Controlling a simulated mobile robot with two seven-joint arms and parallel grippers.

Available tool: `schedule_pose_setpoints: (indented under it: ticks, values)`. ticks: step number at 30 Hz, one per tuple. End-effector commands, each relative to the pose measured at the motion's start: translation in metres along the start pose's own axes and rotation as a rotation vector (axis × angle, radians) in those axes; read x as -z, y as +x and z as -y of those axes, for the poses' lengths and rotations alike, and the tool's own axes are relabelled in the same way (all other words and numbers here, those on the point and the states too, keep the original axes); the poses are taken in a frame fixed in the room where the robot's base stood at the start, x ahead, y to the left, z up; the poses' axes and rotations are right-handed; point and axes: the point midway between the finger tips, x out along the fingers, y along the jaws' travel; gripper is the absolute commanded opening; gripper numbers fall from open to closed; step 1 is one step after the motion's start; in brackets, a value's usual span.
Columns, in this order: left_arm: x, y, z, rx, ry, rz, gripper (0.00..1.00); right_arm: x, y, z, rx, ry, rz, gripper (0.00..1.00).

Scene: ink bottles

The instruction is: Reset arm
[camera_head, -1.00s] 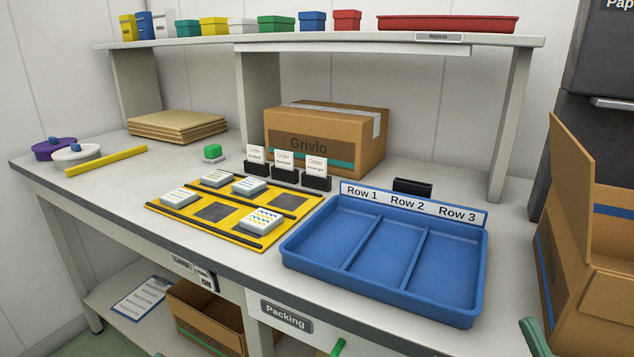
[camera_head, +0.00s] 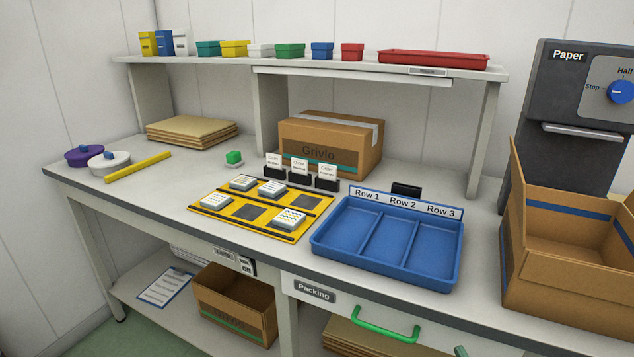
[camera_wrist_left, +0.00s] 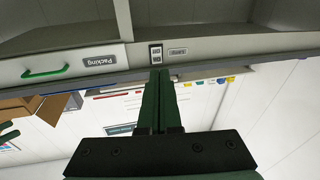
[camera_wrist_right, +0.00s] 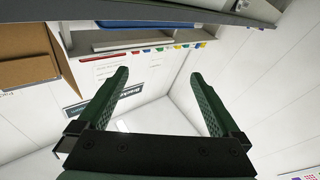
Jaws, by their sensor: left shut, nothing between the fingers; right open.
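My left gripper (camera_wrist_left: 158,100) shows in the left wrist view with its two green fingers pressed together and nothing between them. The front of the bench, with a "Packing" label (camera_wrist_left: 99,60) and a green drawer handle (camera_wrist_left: 46,72), is beyond it. My right gripper (camera_wrist_right: 158,95) shows in the right wrist view with its fingers spread wide and empty. Both grippers are clear of all objects. In the head view neither gripper is clearly visible; only a small green piece shows at the bottom edge.
The bench carries a blue three-row tray (camera_head: 318,243), a yellow mat (camera_head: 211,217) with several white packs, and a closed carton (camera_head: 318,150). An open carton (camera_head: 560,290) stands at the right by a dark paper dispenser (camera_head: 570,140). A shelf (camera_head: 480,73) spans the back.

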Motion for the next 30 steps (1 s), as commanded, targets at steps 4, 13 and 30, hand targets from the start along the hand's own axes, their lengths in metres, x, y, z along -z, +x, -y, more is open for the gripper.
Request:
schedule_pose_setpoints:
  ticks: [4,13,30]
  values:
    - [0.021,-0.013,-0.030,0.044,0.000,0.210,0.00,-0.021,-0.006,-0.005,-0.012,0.068,0.256,1.00]
    - [0.040,-0.063,-0.095,0.045,0.010,0.631,0.00,-0.075,-0.069,0.010,-0.020,0.205,0.744,1.00]
    - [0.049,-0.101,-0.132,-0.002,0.014,0.849,0.00,-0.098,-0.122,0.027,-0.016,0.278,0.989,1.00]
